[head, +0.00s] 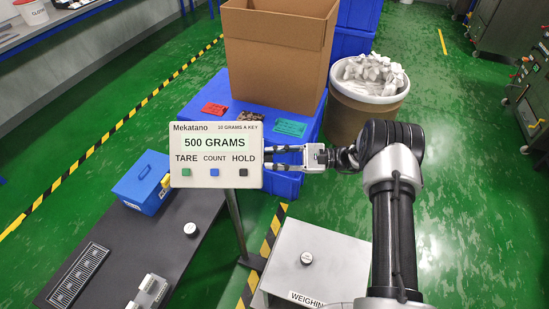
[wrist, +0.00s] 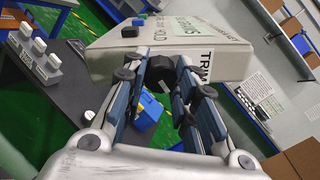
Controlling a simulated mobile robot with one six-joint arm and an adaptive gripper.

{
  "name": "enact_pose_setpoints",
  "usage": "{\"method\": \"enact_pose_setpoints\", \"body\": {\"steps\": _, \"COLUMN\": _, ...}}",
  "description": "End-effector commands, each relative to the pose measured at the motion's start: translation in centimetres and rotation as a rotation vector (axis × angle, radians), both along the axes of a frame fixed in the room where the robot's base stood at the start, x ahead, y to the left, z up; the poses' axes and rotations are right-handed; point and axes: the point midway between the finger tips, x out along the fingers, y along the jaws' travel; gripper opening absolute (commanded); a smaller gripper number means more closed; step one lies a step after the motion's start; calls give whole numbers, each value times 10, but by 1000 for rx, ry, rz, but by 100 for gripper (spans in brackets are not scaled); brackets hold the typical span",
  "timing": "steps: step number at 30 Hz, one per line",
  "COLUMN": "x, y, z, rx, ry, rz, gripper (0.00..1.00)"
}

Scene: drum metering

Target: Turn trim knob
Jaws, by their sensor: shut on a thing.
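The indicator box (head: 216,155) reads "500 GRAMS" and stands on a post, with keys marked TARE, COUNT and HOLD on its front. The trim knob (wrist: 159,70) is black and sits on the box's side beside a label that reads TRIM. My gripper (head: 272,158) reaches in from the right to the box's right side. In the wrist view my gripper (wrist: 162,78) has its fingers on both sides of the knob, shut on it. The knob is hidden in the head view.
A blue case (head: 143,183) lies on the dark bench (head: 130,240) at left. A weighing platform (head: 325,262) with a small round weight is below my arm. A cardboard box (head: 275,60) on a blue crate and a drum of white pieces (head: 368,85) stand behind.

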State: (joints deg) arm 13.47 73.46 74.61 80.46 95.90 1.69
Motion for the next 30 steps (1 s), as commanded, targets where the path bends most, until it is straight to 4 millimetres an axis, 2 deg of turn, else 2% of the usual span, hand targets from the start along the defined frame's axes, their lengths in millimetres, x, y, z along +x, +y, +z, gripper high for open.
{"method": "enact_pose_setpoints", "body": {"steps": 3, "x": 1, "y": 0, "z": 1, "rx": 0, "ry": -3, "rz": -2, "gripper": 2}}
{"method": "enact_pose_setpoints", "body": {"steps": 4, "x": 1, "y": 0, "z": 1, "rx": 0, "ry": -3, "rz": -2, "gripper": 27}}
{"method": "enact_pose_setpoints", "body": {"steps": 13, "x": 0, "y": 0, "z": 0, "rx": 0, "ry": -2, "rz": -1, "gripper": 47}}
{"method": "enact_pose_setpoints", "body": {"steps": 23, "x": 0, "y": -2, "z": 0, "rx": 0, "ry": -2, "rz": -1, "gripper": 48}}
{"method": "enact_pose_setpoints", "body": {"steps": 26, "x": 1, "y": -10, "z": 0, "rx": 1, "ry": -2, "rz": -3, "gripper": 48}}
{"method": "enact_pose_setpoints", "body": {"steps": 30, "x": 0, "y": -35, "z": 0, "rx": 0, "ry": -3, "rz": -6, "gripper": 48}}
